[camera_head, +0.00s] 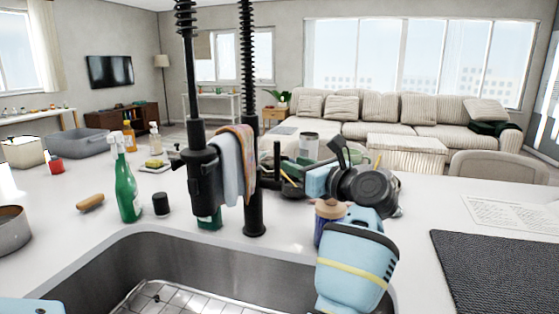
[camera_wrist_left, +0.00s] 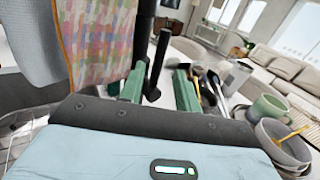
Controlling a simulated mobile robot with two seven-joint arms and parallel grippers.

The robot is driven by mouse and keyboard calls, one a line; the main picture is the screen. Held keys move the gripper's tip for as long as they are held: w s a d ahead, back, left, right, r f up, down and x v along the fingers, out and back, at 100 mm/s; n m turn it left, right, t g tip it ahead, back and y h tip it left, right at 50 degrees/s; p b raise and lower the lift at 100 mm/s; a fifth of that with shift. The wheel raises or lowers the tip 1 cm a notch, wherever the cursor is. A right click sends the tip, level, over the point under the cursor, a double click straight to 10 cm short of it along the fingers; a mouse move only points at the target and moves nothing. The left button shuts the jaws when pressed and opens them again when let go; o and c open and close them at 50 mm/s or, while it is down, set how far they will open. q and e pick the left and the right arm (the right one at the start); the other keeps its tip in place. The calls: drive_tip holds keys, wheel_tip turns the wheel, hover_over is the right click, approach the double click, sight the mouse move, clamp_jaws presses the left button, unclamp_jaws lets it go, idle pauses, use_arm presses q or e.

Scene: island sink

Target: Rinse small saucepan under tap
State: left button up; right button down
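A grey metal pan (camera_head: 12,230), which looks like the small saucepan, stands on the counter and is cut off by the left edge of the head view. The tall black tap (camera_head: 254,200) rises behind the steel sink (camera_head: 180,262). My left gripper (camera_head: 290,172) is to the right of the tap, partly hidden by its own wrist. In the left wrist view its two green fingers (camera_wrist_left: 158,88) are apart. A black lever (camera_wrist_left: 159,58) shows between and beyond them; contact cannot be told. No running water is visible. My right gripper is not in view.
Cloths (camera_head: 236,165) hang on the tap. A green spray bottle (camera_head: 126,185), a black cylinder (camera_head: 161,204) and a wooden-looking piece (camera_head: 90,203) stand or lie left of it. A green mug (camera_wrist_left: 268,108) is beyond my left gripper. A dark mat (camera_head: 500,270) lies at right.

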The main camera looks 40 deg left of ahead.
sight(279, 158)
use_arm(q)
drive_tip(key=a, duration=0.5)
drive_tip(key=a+p, duration=0.1)
drive_tip(key=a, duration=0.1)
drive_tip(key=shift+w+a, duration=0.3)
clamp_jaws()
